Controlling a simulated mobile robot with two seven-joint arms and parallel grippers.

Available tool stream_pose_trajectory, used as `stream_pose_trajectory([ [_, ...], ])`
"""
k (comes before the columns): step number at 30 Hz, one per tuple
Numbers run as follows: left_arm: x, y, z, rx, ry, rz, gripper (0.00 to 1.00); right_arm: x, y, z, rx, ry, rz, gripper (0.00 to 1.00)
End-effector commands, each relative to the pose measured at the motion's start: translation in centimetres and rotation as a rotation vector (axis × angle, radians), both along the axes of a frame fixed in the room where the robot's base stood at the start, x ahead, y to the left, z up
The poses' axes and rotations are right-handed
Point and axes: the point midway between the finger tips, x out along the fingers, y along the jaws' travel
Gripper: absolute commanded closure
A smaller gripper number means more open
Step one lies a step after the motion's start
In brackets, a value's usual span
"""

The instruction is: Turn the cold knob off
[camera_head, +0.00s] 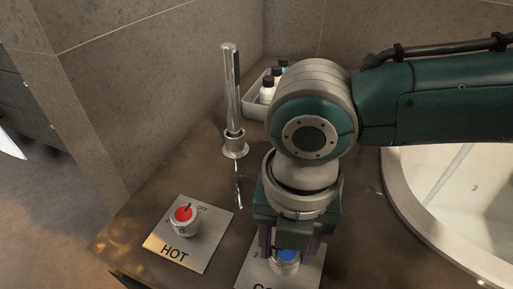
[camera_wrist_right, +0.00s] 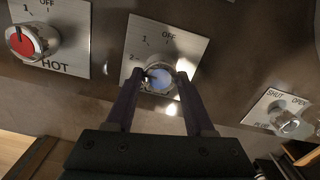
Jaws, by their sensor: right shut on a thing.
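The cold knob (camera_head: 287,257) has a blue top and a metal rim and sits on a square metal plate (camera_head: 252,270) marked with numbers. My right gripper (camera_head: 287,248) comes down over it from above. In the right wrist view its two fingers (camera_wrist_right: 162,82) are shut on the blue knob (camera_wrist_right: 160,79), one on each side. A dark pointer on the knob's top is aimed toward the left side of the plate, near the "2" mark; "OFF" is at the top of the plate. My left gripper is in neither view.
The red hot knob (camera_head: 185,217) stands on its own plate (camera_head: 208,240) to the left. A chrome faucet (camera_head: 231,100) rises behind. A tray of bottles (camera_head: 252,98) and a white basin (camera_head: 395,180) are nearby. A third metal knob (camera_wrist_right: 288,122) is at right in the wrist view.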

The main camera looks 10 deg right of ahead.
Motion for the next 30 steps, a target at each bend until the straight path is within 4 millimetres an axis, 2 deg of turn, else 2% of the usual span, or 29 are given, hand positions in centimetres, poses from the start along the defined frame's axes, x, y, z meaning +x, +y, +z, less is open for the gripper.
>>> stream_pose_trajectory([
  [11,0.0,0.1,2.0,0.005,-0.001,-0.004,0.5,-0.1,0.0,0.3,-0.001,0.004,-0.171,1.0],
  [30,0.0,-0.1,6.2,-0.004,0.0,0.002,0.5,0.0,0.1,0.3,-0.001,0.003,-0.77,1.0],
])
